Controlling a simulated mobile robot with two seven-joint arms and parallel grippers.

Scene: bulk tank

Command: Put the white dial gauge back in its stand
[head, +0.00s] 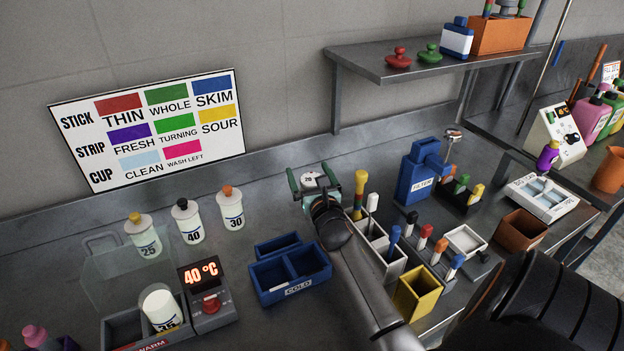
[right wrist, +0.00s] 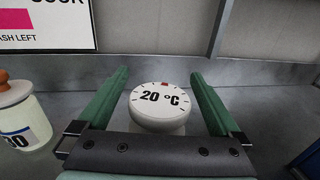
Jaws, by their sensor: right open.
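The white dial gauge (head: 314,180) has a round face marked 20 °C and a small red mark at its rim. It stands at the back of the bench, near the wall. The right wrist view shows its face (right wrist: 160,105) between my gripper's fingers, with a pale, blurred part beneath it. My right gripper (head: 327,178) is open, its green fingers on either side of the gauge; a gap shows on each side in the wrist view. I cannot pick out the gauge's stand for certain. My left gripper is not in view.
A blue COLD box (head: 290,289) sits in front of the gripper. White bottles (head: 187,222) stand to the left. A divided grey holder (head: 390,268) with coloured sticks and a blue FILTER box (head: 416,180) are to the right. A shelf (head: 385,70) hangs above.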

